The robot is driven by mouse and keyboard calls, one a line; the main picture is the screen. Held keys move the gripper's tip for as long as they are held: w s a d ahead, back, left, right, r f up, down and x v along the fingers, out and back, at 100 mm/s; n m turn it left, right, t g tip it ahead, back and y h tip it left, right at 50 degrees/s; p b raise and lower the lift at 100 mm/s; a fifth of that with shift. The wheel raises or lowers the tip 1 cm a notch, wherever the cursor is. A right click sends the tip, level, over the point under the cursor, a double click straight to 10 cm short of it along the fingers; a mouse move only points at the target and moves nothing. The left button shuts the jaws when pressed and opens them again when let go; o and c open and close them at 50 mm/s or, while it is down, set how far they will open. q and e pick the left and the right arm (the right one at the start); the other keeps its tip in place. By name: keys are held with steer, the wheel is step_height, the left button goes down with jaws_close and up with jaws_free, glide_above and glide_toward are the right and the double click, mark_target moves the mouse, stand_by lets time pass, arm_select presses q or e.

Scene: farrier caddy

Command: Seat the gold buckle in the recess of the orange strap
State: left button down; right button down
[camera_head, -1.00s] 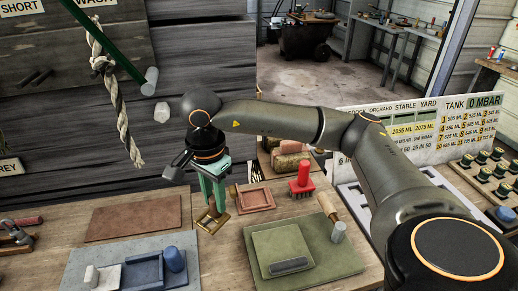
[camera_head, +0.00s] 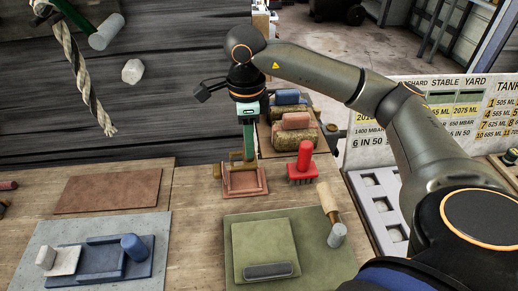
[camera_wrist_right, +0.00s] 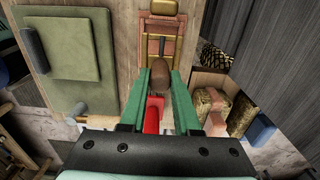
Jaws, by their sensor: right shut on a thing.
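The orange strap (camera_head: 260,192) is a small reddish-orange frame with a recess, lying on the bench beyond the green mat. My right gripper (camera_head: 248,157) points down over it, its green fingers shut on the gold buckle (camera_head: 236,158). The buckle is at the back part of the strap; I cannot tell whether it touches the recess or hovers just above. My left gripper is out of view.
A red brush (camera_head: 304,160) stands close to the right of the strap. A green mat (camera_head: 328,262) with a wood-handled tool (camera_head: 328,203) lies in front. A brown sheet (camera_head: 108,190) and a grey-blue mat (camera_head: 40,265) lie left. Brushes and blocks (camera_head: 295,138) stand behind.

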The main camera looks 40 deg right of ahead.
steer(key=shift+f+b, duration=0.35)
steer(key=shift+f, duration=0.5)
steer(key=shift+a+f, duration=0.1)
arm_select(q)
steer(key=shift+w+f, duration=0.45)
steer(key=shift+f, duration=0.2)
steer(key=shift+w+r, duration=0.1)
